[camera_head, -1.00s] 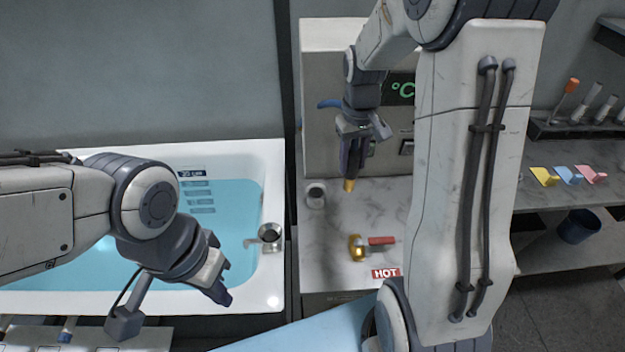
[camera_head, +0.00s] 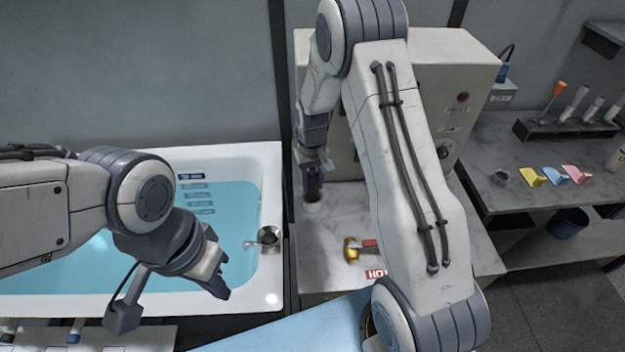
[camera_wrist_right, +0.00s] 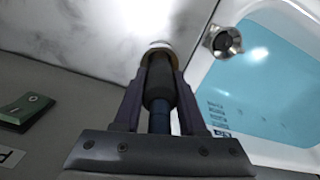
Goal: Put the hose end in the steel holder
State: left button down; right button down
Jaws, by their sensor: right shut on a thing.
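The hose end (camera_wrist_right: 159,88) is a dark cylinder with a blue hose part behind it, between the two fingers of my right gripper (camera_wrist_right: 160,75) in the wrist view.
The bathtub (camera_head: 272,165) with blue water is left of the counter, with a round steel fitting (camera_head: 269,237) on its edge. A brass valve with a red handle (camera_head: 352,248) is on the counter. A grey cabinet (camera_head: 440,80) stands behind. A shelf (camera_head: 490,180) is right.

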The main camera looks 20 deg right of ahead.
jog(key=shift+f, duration=0.2)
jog(key=shift+c, duration=2.3)
grip_release()
jog(key=shift+r, duration=0.15)
